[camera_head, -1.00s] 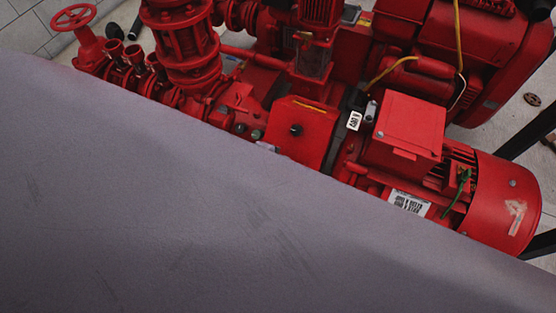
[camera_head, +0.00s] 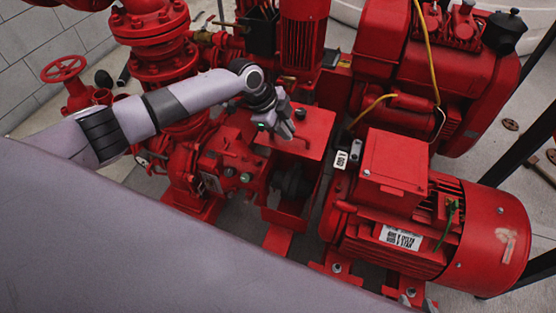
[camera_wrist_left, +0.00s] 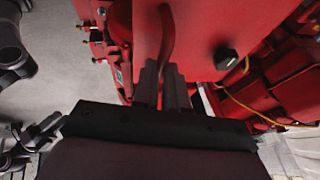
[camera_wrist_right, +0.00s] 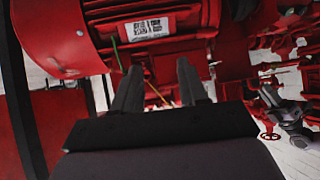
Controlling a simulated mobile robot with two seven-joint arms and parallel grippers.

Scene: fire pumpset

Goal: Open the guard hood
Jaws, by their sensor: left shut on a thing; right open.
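The red guard hood (camera_head: 312,128) sits between the pump and the motor. It is raised, and the dark coupling (camera_head: 293,182) shows below it. In the left wrist view the hood's flat face (camera_wrist_left: 205,30) has a black knob (camera_wrist_left: 226,58) and a thin curved red handle (camera_wrist_left: 167,40). My left gripper (camera_head: 284,132) is shut on this handle; its fingers (camera_wrist_left: 163,88) also show in the left wrist view. My right gripper (camera_wrist_right: 162,80) is open and empty, below and in front of the motor (camera_wrist_right: 150,28) in its own view.
The red motor (camera_head: 430,220) with its terminal box (camera_head: 393,170) stands right of the hood. The pump (camera_head: 215,165) with pipes and a handwheel (camera_head: 63,68) is at left. A yellow cable (camera_head: 370,110) runs behind. Dark rails (camera_head: 530,90) stand at far right.

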